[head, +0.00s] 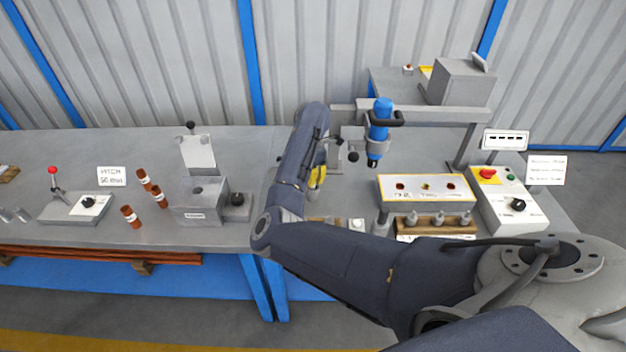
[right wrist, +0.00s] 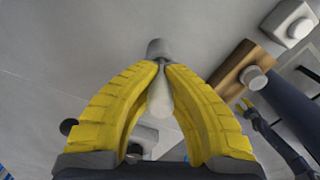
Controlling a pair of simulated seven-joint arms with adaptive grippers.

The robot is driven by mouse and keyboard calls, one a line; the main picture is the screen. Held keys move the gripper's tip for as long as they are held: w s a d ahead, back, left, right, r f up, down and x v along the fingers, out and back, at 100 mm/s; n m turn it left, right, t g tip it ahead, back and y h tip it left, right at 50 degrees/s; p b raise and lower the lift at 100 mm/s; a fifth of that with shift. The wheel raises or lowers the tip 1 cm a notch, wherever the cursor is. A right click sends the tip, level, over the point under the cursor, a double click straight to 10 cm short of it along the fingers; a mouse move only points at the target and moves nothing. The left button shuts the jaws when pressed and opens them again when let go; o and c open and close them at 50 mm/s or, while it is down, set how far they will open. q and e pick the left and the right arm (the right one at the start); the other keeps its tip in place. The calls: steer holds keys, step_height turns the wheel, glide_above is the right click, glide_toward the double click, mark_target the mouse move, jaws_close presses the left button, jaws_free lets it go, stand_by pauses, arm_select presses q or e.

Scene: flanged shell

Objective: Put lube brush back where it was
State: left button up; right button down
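My right gripper (head: 317,177) is over the bench, partly hidden behind my own wrist in the head view. In the right wrist view its yellow fingers (right wrist: 162,64) close at the tips on a slim pale object with a grey end, which looks like the lube brush (right wrist: 160,98). The grey end sticks out past the fingertips and the pale part lies between the fingers.
A wooden block with grey knobbed pieces (head: 438,222) stands right of my gripper, below a white-topped panel (head: 427,188). A blue tool (head: 380,125) hangs from a grey frame. A control box (head: 510,203) is at right. Brown cylinders (head: 131,215) and a grey fixture (head: 200,203) are left.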

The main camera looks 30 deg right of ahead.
steer(key=shift+f, duration=0.2)
steer(key=c, duration=2)
jaws_free()
steer(key=o, duration=0.4)
step_height(320, 180, up, 12)
steer(key=shift+r, duration=0.1)
